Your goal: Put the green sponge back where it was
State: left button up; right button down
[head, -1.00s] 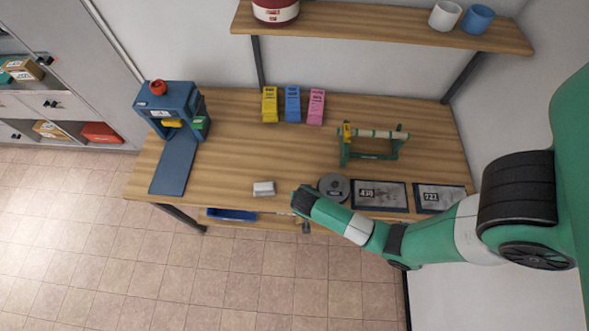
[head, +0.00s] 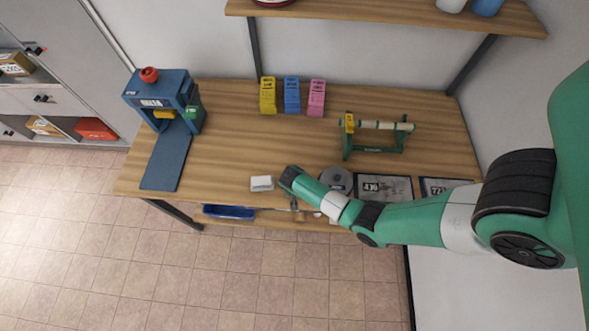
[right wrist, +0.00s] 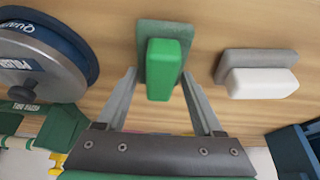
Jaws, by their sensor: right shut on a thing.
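The green sponge (right wrist: 164,68) is a small green block between the two fingers of my right gripper (right wrist: 160,82) in the right wrist view. My right gripper is shut on it. Just behind the sponge is a grey rectangular pad (right wrist: 168,30); I cannot tell whether the two touch. In the head view my right gripper (head: 284,182) is low over the front edge of the workbench, and it hides the sponge there. My left gripper is not in view.
A white block on a grey pad (right wrist: 262,83) lies beside the sponge; it also shows in the head view (head: 262,183). A round tin (right wrist: 40,62) is on the other side. Number plates (head: 383,187) lie right. The middle of the wooden bench (head: 255,140) is clear.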

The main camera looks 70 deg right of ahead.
jog(key=shift+f, duration=0.15)
grip_release()
jog(key=p+v, duration=0.5)
jog(key=v, duration=0.6)
jog(key=shift+r, duration=0.35)
jog(key=shift+a+r, duration=0.2)
jog(key=shift+r, duration=0.1)
